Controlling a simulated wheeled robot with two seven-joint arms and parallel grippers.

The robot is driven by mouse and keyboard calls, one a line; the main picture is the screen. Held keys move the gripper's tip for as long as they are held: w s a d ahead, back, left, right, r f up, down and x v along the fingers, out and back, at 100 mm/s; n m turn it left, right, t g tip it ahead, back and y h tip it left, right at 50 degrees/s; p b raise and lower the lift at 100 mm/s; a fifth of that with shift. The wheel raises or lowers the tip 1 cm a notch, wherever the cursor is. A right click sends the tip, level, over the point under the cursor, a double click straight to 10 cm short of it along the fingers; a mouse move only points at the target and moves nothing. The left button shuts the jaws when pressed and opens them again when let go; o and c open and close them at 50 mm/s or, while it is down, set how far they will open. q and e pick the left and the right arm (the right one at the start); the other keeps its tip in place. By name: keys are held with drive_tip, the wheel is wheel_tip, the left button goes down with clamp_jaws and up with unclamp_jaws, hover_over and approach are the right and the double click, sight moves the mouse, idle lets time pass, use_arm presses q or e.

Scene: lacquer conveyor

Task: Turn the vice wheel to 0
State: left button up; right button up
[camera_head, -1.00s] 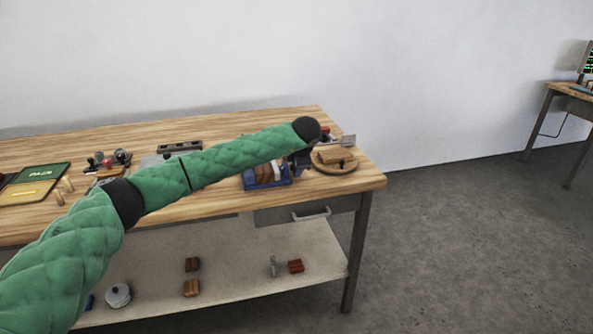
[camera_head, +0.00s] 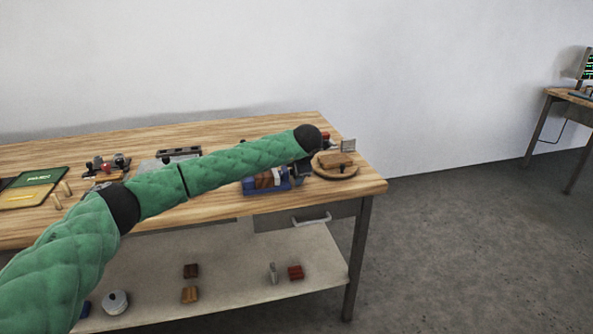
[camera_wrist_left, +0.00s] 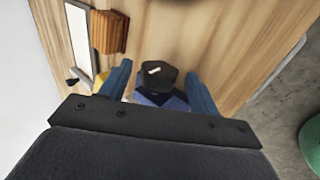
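The blue vice (camera_head: 250,188) stands near the right front of the workbench, with brown and pale blocks in it. My left arm, in a green sleeve, reaches across above it and partly hides it. In the left wrist view my left gripper (camera_wrist_left: 157,76) is open, with one blue finger on each side of a dark faceted wheel or knob (camera_wrist_left: 160,82) bearing a white mark. Gaps show between wheel and fingers. A blue part of the vice shows below the wheel. No scale or number is readable. My right gripper is not in view.
A round wooden board (camera_head: 343,174) with a wooden block stands right of the vice. Left along the workbench (camera_head: 215,210) are a green-and-yellow panel (camera_head: 30,185), small red and dark knobs and a grey bar. A lower shelf holds small objects.

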use_arm(q)
drive_tip(key=shift+s+d+r, duration=0.1)
drive_tip(key=shift+s+r, duration=0.15)
drive_tip(key=shift+r, duration=0.25)
drive_tip(key=b+v, duration=0.1)
drive_tip(key=v, duration=0.5)
drive_tip(key=shift+s+r, duration=0.25)
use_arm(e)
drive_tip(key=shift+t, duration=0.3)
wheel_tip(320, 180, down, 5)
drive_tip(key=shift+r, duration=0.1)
